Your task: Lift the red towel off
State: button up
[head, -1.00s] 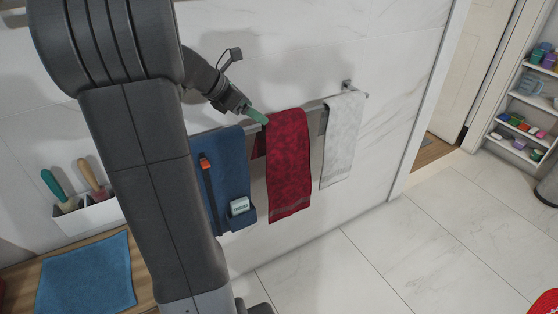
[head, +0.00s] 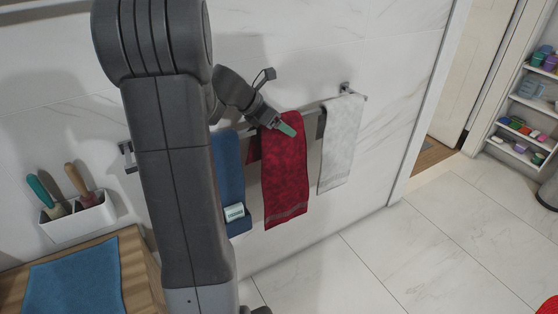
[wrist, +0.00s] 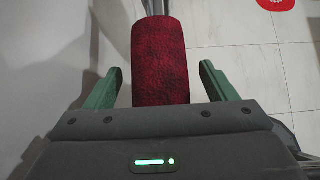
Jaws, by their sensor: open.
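The red towel (head: 285,180) hangs over the rail on the wall, between a blue towel (head: 229,170) and a white towel (head: 341,145). My gripper (head: 287,130) is at the top of the red towel, in front of it in the head view. In the wrist view, the red towel (wrist: 159,60) lies between the two green fingers of my gripper (wrist: 162,85), with a gap on each side. The fingers are open and apart from the cloth there. The far finger is hard to make out in the head view.
The towel rail (head: 313,109) ends at a wall bracket near the white towel. A small white item (head: 234,212) shows on the blue towel.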

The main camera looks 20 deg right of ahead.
jog(key=shift+c, duration=0.5)
jog(key=c, duration=1.4)
jog(key=shift+c, duration=0.3)
jog(key=shift+r, duration=0.2)
